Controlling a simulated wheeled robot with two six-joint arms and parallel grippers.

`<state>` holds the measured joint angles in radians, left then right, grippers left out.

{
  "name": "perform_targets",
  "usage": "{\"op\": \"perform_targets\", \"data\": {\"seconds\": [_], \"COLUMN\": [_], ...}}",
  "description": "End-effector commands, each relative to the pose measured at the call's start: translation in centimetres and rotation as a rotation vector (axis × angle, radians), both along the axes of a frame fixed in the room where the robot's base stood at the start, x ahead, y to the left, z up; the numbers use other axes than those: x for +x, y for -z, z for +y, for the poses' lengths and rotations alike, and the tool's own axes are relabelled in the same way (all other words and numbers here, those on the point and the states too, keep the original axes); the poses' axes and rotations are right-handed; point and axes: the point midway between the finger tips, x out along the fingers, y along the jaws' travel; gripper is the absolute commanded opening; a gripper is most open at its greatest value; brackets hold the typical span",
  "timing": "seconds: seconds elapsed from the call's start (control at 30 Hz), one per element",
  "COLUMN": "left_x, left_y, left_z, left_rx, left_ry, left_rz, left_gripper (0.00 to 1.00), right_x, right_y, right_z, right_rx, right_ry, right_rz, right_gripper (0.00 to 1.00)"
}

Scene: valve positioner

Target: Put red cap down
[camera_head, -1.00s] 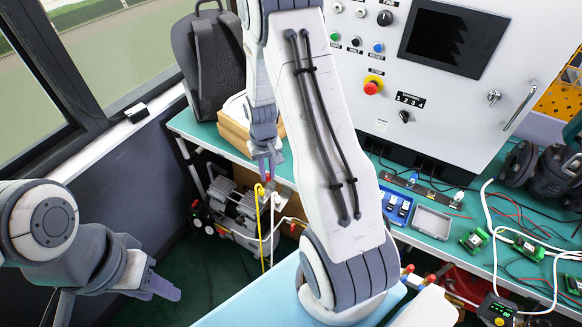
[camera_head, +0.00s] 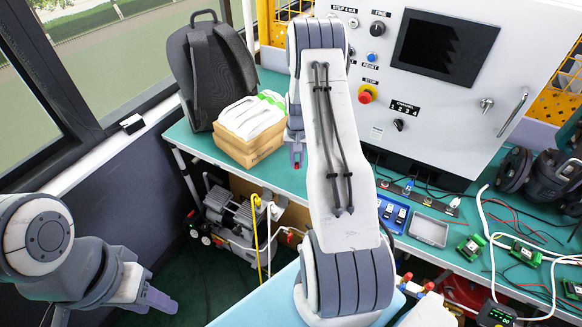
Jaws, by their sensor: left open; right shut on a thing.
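My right gripper (camera_head: 297,152) points down over the green bench (camera_head: 285,180), just right of the wooden box. It is shut on a small red cap (camera_head: 297,165), of which only a little shows below the fingers. I cannot tell whether the cap touches the bench. My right arm crosses the middle of the view and hides part of the bench and cabinet. My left gripper (camera_head: 158,299) is open and empty at the lower left, away from the bench.
A wooden box (camera_head: 250,150) with white packets and a dark backpack (camera_head: 205,75) stand at the bench's left end. A blue tray (camera_head: 393,214) and a grey tray (camera_head: 429,230) lie right of my arm. A control cabinet (camera_head: 385,100) stands behind. A compressor (camera_head: 232,215) is below.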

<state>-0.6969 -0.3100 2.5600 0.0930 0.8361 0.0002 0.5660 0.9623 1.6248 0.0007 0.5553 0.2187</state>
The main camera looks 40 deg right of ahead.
Motion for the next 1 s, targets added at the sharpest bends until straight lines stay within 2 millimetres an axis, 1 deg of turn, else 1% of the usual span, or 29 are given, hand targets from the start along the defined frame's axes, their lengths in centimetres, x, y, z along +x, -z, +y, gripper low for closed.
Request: {"op": "perform_targets", "data": {"seconds": [0.03, 0.17, 0.27, 0.4, 0.53, 0.8, 0.93, 0.97, 1.0], "left_x": [0.0, 0.0, 0.0, 0.0, 0.0, 0.0, 0.0, 0.0, 0.0], "left_y": [-0.5, -0.7, -1.0, -1.9, -2.3, -2.2, -1.7, -1.8, -1.9], "left_z": [0.0, 0.0, 0.0, 0.0, 0.0, 0.0, 0.0, 0.0, 0.0], "left_rx": [0.0, 0.0, 0.0, 0.0, 0.0, 0.0, 0.0, 0.0, 0.0], "left_ry": [0.0, -0.001, -0.001, -0.001, -0.001, -0.001, -0.001, -0.001, -0.001], "left_rz": [0.0, 0.0, 0.0, 0.0, 0.0, 0.0, 0.0, 0.0, 0.0], "left_gripper": [0.42, 0.42, 0.42, 0.42, 0.42, 0.42, 0.42, 0.42, 0.42], "right_x": [0.7, 1.7, 1.9, 1.8, 1.8, 1.8, 1.8, 1.8, 1.8], "right_y": [0.3, 1.1, 1.8, 3.7, 5.1, 5.4, 5.8, 5.8, 5.7], "right_z": [0.5, 1.1, 1.3, 1.3, 1.2, 1.2, 1.2, 1.1, 1.1], "right_rx": [0.001, 0.0, 0.001, 0.003, 0.001, 0.0, 0.0, 0.0, 0.0], "right_ry": [-0.003, 0.0, 0.0, 0.001, 0.001, 0.001, 0.001, 0.001, 0.001], "right_rz": [0.001, 0.0, 0.003, 0.004, 0.002, 0.0, 0.0, 0.0, 0.0], "right_gripper": [0.0, 0.0, 0.0, 0.0, 0.0, 0.0, 0.0, 0.22, 0.37]}}
